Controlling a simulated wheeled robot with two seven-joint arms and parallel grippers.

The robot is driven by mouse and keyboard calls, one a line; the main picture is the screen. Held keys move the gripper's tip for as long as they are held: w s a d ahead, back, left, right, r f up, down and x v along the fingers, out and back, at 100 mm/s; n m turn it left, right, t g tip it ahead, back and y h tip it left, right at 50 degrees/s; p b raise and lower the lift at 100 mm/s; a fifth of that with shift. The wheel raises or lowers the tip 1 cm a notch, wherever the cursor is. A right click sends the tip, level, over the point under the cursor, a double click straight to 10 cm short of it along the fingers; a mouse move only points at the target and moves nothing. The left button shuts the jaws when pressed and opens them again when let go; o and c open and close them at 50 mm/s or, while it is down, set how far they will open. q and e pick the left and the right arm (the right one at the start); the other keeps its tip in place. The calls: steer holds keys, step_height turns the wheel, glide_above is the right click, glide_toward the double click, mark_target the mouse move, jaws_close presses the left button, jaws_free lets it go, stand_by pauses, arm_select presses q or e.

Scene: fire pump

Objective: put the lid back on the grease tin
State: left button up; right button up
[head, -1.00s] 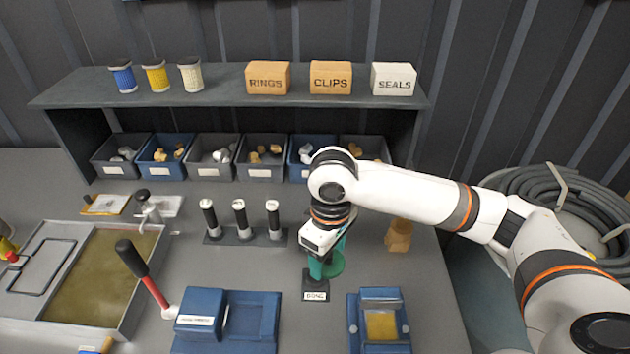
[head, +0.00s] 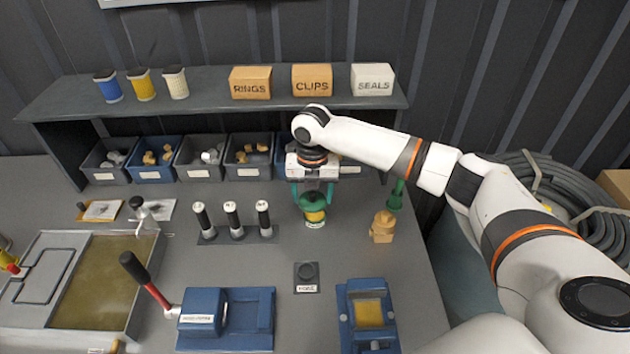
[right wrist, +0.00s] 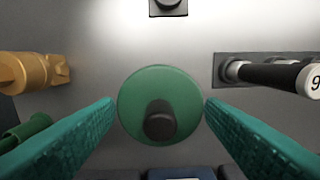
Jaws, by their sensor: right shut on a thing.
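The grease tin (head: 315,220), a small green tin with a yellowish band, stands upright on the bench in front of the bins. The green round lid (head: 313,201) is at the tin's top; I cannot tell whether it rests on the rim or hangs just above it. My right gripper (head: 313,190) points down over the tin, its teal fingers on either side of the lid. In the right wrist view, the lid (right wrist: 160,95) with its dark knob sits between the fingertips (right wrist: 160,108) and hides the tin below. My left gripper is not in view.
A brass fitting (head: 383,227) and a green object (head: 396,195) stand right of the tin. Three black-handled tools in a rack (head: 233,222) stand left. A labelled black pad (head: 307,277) lies in front, with bare bench between. Parts bins (head: 248,158) stand behind.

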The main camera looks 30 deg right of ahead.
mark_target(315, 200)
steer(key=n, duration=0.1)
steer(key=w+d+n, duration=0.1)
steer(key=n, duration=0.1)
steer(key=shift+w+d, duration=0.25)
steer(key=shift+w, duration=0.05)
step_height(315, 200, down, 4)
steer(key=b, duration=0.4)
steer(key=shift+f, duration=0.3)
steer(key=shift+f+b, duration=0.4)
steer(key=shift+f, duration=0.45)
steer(key=shift+r+p, duration=0.1)
steer(key=shift+p, duration=0.6)
steer(key=shift+f, duration=0.2)
stand_by(1.0)
steer(key=shift+p, duration=0.5)
stand_by(0.5)
steer(key=o, duration=1.3)
steer(key=shift+c, duration=0.2)
